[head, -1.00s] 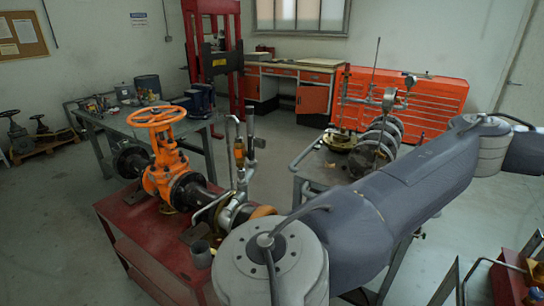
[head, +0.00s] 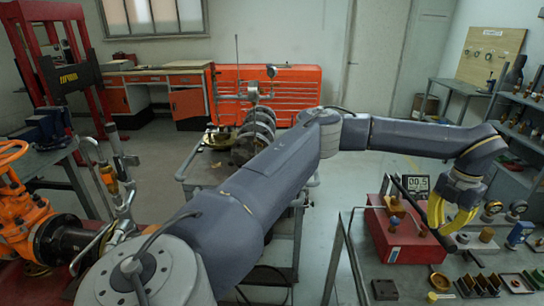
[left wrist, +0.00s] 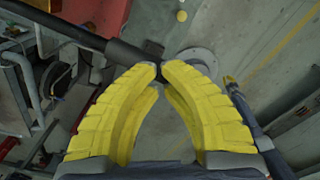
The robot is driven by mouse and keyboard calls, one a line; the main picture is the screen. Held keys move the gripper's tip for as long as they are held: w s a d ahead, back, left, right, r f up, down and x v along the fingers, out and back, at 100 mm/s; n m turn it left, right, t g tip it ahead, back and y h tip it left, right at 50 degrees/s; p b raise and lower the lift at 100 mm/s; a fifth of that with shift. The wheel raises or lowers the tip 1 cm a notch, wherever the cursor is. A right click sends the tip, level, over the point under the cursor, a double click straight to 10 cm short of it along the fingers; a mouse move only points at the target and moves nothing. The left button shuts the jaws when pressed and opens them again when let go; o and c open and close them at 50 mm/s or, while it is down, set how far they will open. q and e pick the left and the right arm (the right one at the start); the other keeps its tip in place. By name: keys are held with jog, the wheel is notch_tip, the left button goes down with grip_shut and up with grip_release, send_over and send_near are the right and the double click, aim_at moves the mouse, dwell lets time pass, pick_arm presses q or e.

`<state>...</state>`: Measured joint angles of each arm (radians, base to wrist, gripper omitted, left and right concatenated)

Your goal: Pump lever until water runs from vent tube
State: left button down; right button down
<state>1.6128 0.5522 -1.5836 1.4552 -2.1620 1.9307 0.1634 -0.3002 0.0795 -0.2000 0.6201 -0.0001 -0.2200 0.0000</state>
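My left arm reaches across the head view to the right. Its yellow-fingered left gripper (head: 447,226) is at the black pump lever (head: 414,207) of a red pump box (head: 385,230). In the left wrist view the yellow fingertips (left wrist: 161,68) are drawn together with the black lever bar (left wrist: 75,35) running between and behind them; the contact is partly hidden. A digital gauge (head: 415,184) behind the lever seems to read 00.5. The orange gate valve (head: 25,225) is cut off at the left. Upright thin tubes (head: 115,160) stand beside it. I see no running water. My right gripper is out of view.
An orange tool cabinet (head: 290,95) stands at the back wall.

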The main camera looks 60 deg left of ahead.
pick_arm(q)
notch_tip(320, 180, down, 10)
dwell(0.6)
notch_tip(320, 180, up, 14)
jog(key=shift+r, duration=0.1)
dwell(0.7)
